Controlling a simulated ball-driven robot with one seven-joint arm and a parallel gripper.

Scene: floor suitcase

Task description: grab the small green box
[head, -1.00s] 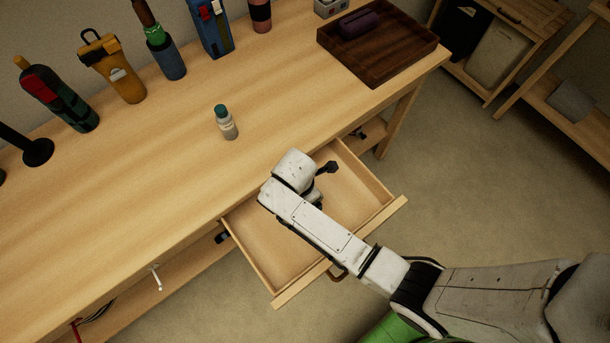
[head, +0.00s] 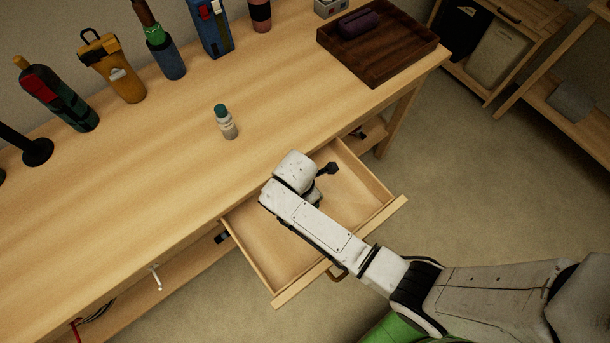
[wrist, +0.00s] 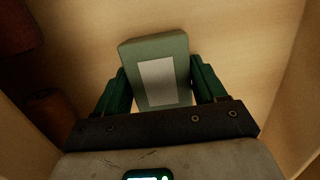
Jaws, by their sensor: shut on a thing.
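The small green box (wrist: 158,44) shows in the wrist view, with a pale label on its face. My gripper (wrist: 160,88) is shut on it, one dark green finger against each side. The box is over the light wooden floor of the open drawer; whether it touches the floor cannot be told. In the head view my arm reaches down into the drawer (head: 260,256) and hides the box and the fingers.
The drawer walls stand close around my gripper. On the tabletop (head: 290,100) are a small teal-capped bottle (head: 227,125), a dark wooden tray (head: 385,62) at the back right and several tools and bottles along the wall. Brownish items (wrist: 48,110) sit left in the wrist view.

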